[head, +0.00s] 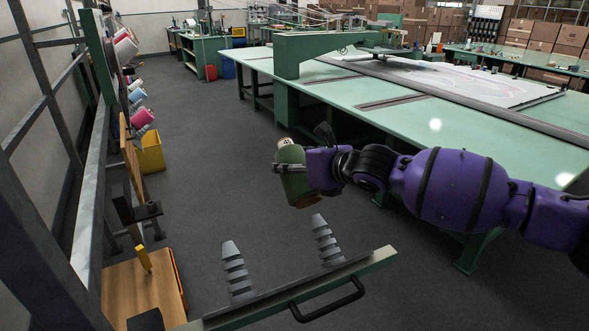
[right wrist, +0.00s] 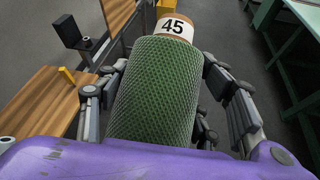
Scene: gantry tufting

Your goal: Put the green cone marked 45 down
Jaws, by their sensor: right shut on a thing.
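The green cone marked 45 (right wrist: 158,92) is in my right gripper (right wrist: 165,100), with the gripper's fingers on both sides of it. Its top carries a white label reading 45. In the head view the green cone (head: 291,172) is tilted slightly, in the air beyond the rack with the grey pegs. My right gripper (head: 300,175) is shut on it, and the purple right arm reaches in from the right. The cone's lower end is clear of any surface in the head view. My left gripper is not in view.
Two ribbed grey pegs (head: 236,270) (head: 326,240) stand on a rail with a black handle (head: 328,300) in front. A wooden board (head: 140,290) with a yellow piece lies at left. Coloured cones (head: 142,118) hang on the left rack. A green table (head: 420,110) stands at right.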

